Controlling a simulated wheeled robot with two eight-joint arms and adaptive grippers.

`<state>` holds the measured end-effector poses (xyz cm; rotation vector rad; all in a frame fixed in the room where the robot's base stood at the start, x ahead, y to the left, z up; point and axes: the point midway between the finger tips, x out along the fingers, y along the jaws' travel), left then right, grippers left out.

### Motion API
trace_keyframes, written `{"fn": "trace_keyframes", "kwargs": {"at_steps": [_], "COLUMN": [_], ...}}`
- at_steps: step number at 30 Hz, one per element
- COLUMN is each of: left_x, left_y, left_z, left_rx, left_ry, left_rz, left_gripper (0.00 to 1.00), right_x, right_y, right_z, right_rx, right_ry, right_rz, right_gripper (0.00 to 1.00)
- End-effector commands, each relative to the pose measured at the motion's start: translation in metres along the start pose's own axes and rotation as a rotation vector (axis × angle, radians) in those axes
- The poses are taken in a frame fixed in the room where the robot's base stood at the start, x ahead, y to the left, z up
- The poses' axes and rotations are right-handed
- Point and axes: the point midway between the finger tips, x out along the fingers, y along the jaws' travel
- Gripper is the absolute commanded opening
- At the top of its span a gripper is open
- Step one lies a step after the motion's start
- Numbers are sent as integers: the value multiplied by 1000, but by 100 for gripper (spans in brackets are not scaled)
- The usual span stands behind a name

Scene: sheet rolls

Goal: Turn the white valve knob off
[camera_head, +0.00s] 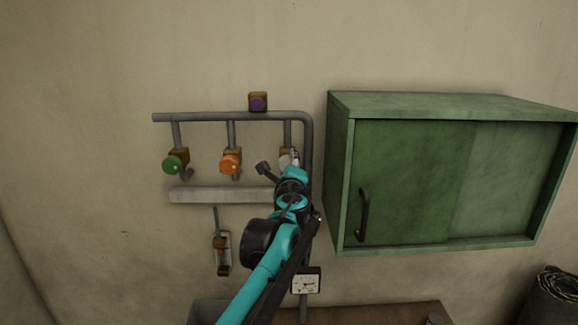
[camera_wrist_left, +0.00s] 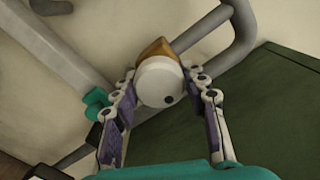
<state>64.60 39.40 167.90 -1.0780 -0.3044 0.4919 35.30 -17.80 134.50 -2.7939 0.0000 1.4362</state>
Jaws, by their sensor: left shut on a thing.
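The white valve knob (camera_wrist_left: 158,82) is round, with a dark dot on its face toward the lower right, and sits on a brass-brown valve body (camera_wrist_left: 155,48). My left gripper (camera_wrist_left: 160,88) has one finger on each side of the knob and is shut on it. In the head view the white knob (camera_head: 286,160) is the rightmost of three on the pipes, and my left gripper (camera_head: 293,160) and wrist partly cover it. My right gripper is not in view.
A green knob (camera_head: 173,165) and an orange knob (camera_head: 230,164) stand left of the white one. A purple knob (camera_head: 258,103) is above. A green cabinet (camera_head: 400,180) is close on the right. A gauge (camera_head: 306,283) hangs below.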

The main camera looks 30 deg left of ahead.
Motion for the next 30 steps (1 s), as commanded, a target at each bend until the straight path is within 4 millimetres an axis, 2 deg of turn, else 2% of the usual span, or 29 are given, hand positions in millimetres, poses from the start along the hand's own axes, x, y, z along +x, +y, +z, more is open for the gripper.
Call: {"fn": "trace_keyframes", "kwargs": {"at_steps": [16,17,18,19,30], "left_x": [0,0,0,0,-4], "left_y": [0,0,0,0,0], "left_z": [0,0,0,0,0], "left_rx": [26,26,26,26,24], "left_ry": [0,0,0,0,0], "left_rz": [0,0,0,0,0], "left_gripper": [14,48,59,65,65], "right_x": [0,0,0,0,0], "right_y": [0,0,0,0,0], "right_z": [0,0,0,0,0], "right_rx": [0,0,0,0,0], "right_ry": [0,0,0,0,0], "right_rz": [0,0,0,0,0], "right_gripper": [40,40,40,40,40]}}
